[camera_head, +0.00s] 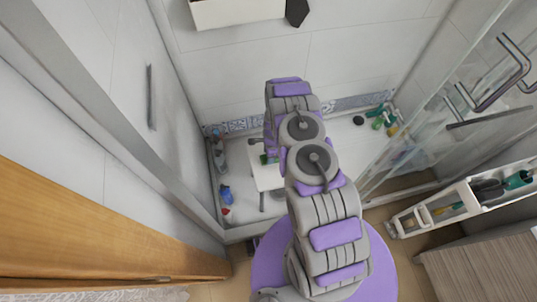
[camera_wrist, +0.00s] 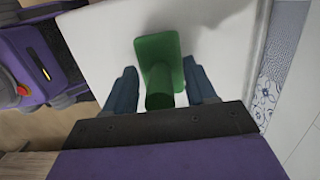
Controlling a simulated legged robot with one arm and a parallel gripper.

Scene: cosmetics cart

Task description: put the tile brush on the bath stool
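A green tile brush (camera_wrist: 158,62) lies on or just above the white top of the bath stool (camera_wrist: 100,40) in the wrist view, its handle end towards me. My gripper (camera_wrist: 162,85) is open, with one dark finger on each side of the handle and visible gaps between. In the head view the stool (camera_head: 268,181) stands in the shower, left of my arm. A small green part of the brush (camera_head: 264,158) shows at its top. My arm hides the stool's right side, and my fingertips are hard to make out there.
Bottles and other small items (camera_head: 382,117) lie at the shower's back right. A blue item (camera_head: 225,194) lies on the left. Glass panels (camera_head: 440,120) and a narrow white cart (camera_head: 440,208) stand to the right. A wooden door (camera_head: 90,230) is at left.

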